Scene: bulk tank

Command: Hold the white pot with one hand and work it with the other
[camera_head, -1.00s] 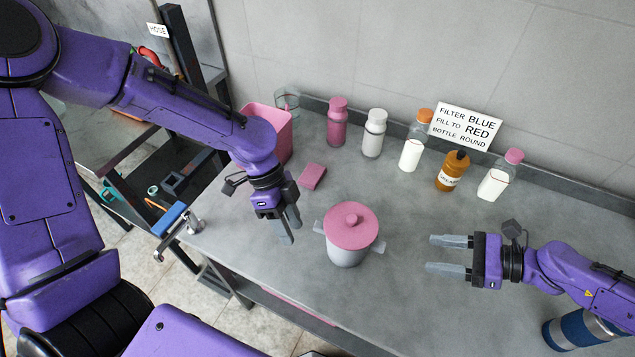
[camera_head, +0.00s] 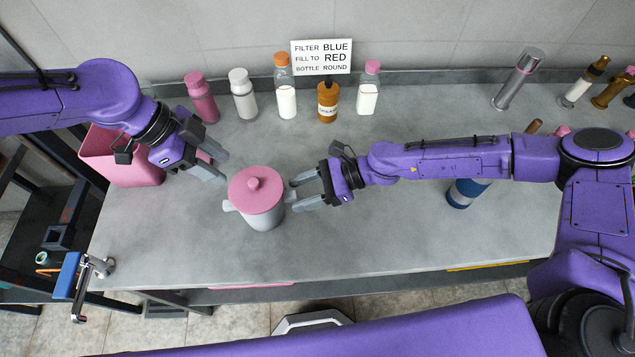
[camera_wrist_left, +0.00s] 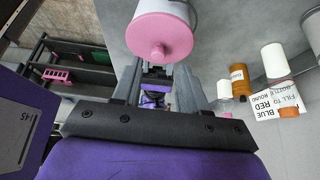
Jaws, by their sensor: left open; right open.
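The white pot (camera_head: 262,219) stands upright on the grey counter, with a pink lid (camera_head: 255,184) and a round pink knob. A side handle shows at its left. My left gripper (camera_head: 221,166) is open and empty, behind and left of the pot, its fingers pointing towards it. My right gripper (camera_head: 293,195) is open at the pot's right side. Its fingertips are close to the right handle, which is partly hidden; I cannot tell whether they touch. In the left wrist view, the pot (camera_wrist_left: 170,7) and its lid (camera_wrist_left: 158,36) appear beyond the open fingers.
A pink bin (camera_head: 120,165) stands at the left. Several bottles line the back, including an orange-brown one (camera_head: 327,103), below a sign (camera_head: 321,57). A blue container (camera_head: 463,193) sits under my right arm. The counter in front of the pot is clear.

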